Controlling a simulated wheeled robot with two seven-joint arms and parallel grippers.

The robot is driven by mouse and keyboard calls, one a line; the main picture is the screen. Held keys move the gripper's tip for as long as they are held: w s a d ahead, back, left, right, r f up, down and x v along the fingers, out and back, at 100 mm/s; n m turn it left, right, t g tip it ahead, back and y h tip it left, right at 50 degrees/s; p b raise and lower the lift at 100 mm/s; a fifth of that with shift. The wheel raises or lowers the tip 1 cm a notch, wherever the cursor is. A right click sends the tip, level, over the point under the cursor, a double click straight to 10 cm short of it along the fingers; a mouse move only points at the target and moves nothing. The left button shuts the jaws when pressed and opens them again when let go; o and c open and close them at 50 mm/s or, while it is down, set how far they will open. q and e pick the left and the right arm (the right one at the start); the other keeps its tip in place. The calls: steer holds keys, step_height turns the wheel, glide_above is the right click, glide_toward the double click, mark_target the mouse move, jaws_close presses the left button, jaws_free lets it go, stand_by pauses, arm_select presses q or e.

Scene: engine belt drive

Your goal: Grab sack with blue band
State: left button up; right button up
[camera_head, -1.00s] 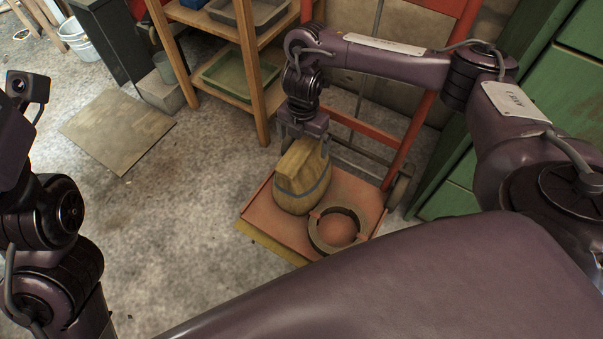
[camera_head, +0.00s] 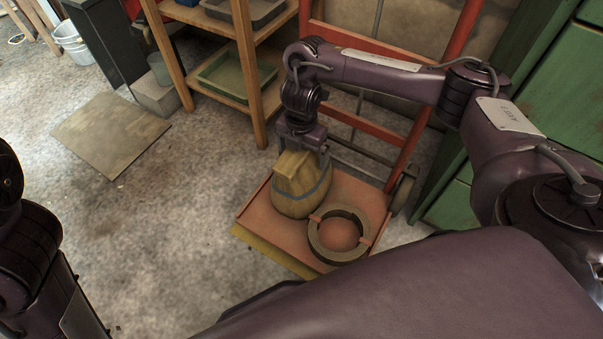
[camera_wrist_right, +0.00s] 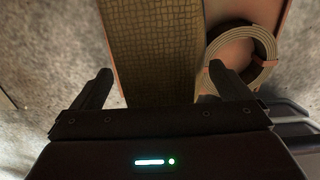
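A tan sack (camera_head: 290,203) with a grey-blue band around it stands upright on the orange plate (camera_head: 262,212) of a hand truck. My right gripper (camera_head: 300,150) is at the top of the sack, pointing down. In the right wrist view the woven sack (camera_wrist_right: 158,45) lies between the spread fingers of the gripper (camera_wrist_right: 160,73), with a narrow gap on each side. The fingers look open and not closed on it. My left arm shows at the left edge; its gripper is out of view.
A brown ring-shaped coil (camera_head: 341,254) lies on the plate right beside the sack. The truck's red frame (camera_head: 408,145) rises behind. A wooden shelf (camera_head: 244,75) stands behind left, a green cabinet (camera_head: 548,105) at right. Floor to the left is mostly clear, with a flat panel (camera_head: 110,137).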

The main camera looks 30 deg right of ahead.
steer(key=c, duration=1.7)
steer(key=shift+w+r, duration=0.15)
steer(key=shift+r, duration=0.05)
steer(key=shift+c, duration=0.5)
